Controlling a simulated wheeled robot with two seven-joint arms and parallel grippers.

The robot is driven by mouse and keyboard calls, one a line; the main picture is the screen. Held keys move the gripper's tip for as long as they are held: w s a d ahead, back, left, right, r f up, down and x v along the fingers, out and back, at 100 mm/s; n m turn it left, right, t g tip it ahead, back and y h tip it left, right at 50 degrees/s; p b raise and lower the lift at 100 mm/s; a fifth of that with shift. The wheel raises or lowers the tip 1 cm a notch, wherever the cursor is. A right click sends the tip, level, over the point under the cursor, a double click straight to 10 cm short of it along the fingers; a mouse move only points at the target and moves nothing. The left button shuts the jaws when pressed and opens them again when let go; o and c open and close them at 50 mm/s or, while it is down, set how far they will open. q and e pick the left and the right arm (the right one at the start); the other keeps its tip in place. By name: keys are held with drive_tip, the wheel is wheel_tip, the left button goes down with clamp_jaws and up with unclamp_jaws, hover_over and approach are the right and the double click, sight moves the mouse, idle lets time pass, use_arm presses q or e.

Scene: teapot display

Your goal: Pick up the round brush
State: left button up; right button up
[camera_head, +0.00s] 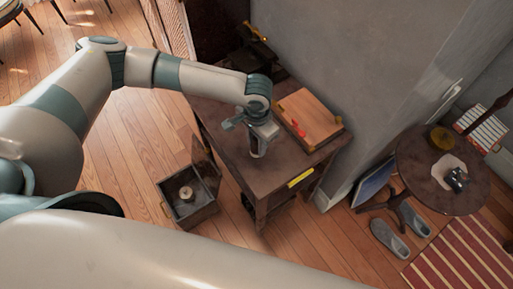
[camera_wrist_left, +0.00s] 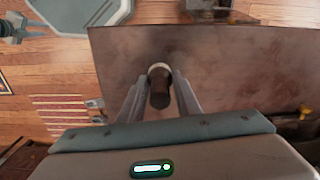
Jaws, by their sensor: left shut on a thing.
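The round brush (camera_wrist_left: 159,86) is a short upright piece with a dark brown end and a pale band, seen end-on between the fingers in the left wrist view. My left gripper (camera_wrist_left: 158,92) is shut on it, with one finger on each side. In the head view my left gripper (camera_head: 258,150) points down over the dark wooden table (camera_head: 230,150). The brush is mostly hidden by the gripper there, and I cannot tell whether it touches the tabletop. A dark gripper-like part, possibly my right one, shows small at the left wrist view's upper left corner.
A wooden board or box (camera_head: 308,115) with a red item lies on the table beside the gripper. A yellow strip (camera_head: 301,178) is on the table's front edge. An open dark crate (camera_head: 180,218) stands on the floor. A round table (camera_head: 415,170) and grey slippers (camera_head: 390,238) are at right.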

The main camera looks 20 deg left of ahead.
use_arm(q)
drive_tip(key=shift+r, duration=0.7)
drive_tip(key=s+d+r+b, duration=0.3)
drive_tip(key=s+d+r, duration=0.4)
drive_tip(key=d, duration=0.2)
drive_tip(key=shift+s, duration=0.15)
